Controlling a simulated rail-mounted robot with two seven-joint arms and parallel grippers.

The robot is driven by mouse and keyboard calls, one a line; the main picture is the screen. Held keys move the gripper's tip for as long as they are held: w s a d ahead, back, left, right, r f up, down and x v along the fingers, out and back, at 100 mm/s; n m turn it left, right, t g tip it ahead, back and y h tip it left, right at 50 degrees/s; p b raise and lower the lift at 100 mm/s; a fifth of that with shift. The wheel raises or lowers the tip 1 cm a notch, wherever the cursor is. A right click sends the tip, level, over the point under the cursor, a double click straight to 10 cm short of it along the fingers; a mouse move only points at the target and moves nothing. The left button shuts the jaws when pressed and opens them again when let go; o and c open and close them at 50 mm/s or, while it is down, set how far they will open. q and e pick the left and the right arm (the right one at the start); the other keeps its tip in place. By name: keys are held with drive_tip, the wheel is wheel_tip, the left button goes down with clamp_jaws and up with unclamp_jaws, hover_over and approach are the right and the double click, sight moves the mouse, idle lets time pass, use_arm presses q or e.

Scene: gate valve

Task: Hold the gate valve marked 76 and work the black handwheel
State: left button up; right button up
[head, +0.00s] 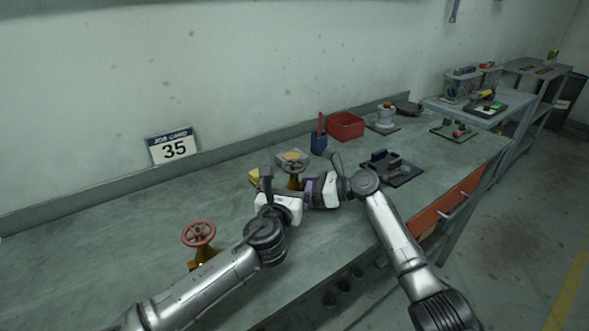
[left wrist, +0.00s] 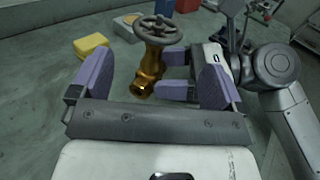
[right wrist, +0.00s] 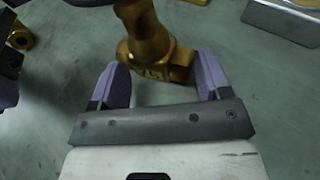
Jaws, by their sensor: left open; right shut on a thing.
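The brass gate valve with the dark grey-black handwheel (left wrist: 157,29) stands upright on the bench; its brass body (left wrist: 148,72) is clear in the left wrist view. My right gripper (right wrist: 163,62) is shut on the lower brass body, one finger on each side. The raised mark there is too blurred to read as 76. My left gripper (left wrist: 155,62) is open and empty, its fingers spread on the near side of the valve, apart from it. In the head view both grippers meet around the valve (head: 295,182) and partly hide it.
A second brass valve with a red handwheel (head: 199,234) stands at the left, close to my left forearm. A job card reading 35 (head: 173,147) leans on the wall. A yellow block (left wrist: 91,44), red bin (head: 346,126) and dark fixture (head: 392,168) are nearby.

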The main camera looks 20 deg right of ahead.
sight(291, 175)
use_arm(q)
drive_tip(key=shift+x, duration=3.8)
drive_tip(key=shift+c, duration=0.2)
drive_tip(key=shift+d, duration=0.1)
drive_tip(key=c, duration=0.9)
drive_tip(key=shift+m+g+h, duration=0.4)
drive_tip(key=shift+m+h, duration=0.2)
drive_tip(key=shift+h, duration=0.1)
drive_tip(key=shift+d+g+h, duration=0.1)
drive_tip(key=shift+g+h, duration=0.2)
drive_tip(key=shift+h, duration=0.1)
drive_tip(key=shift+s, duration=0.1)
drive_tip(key=o, duration=0.8)
drive_tip(key=shift+o, duration=0.7)
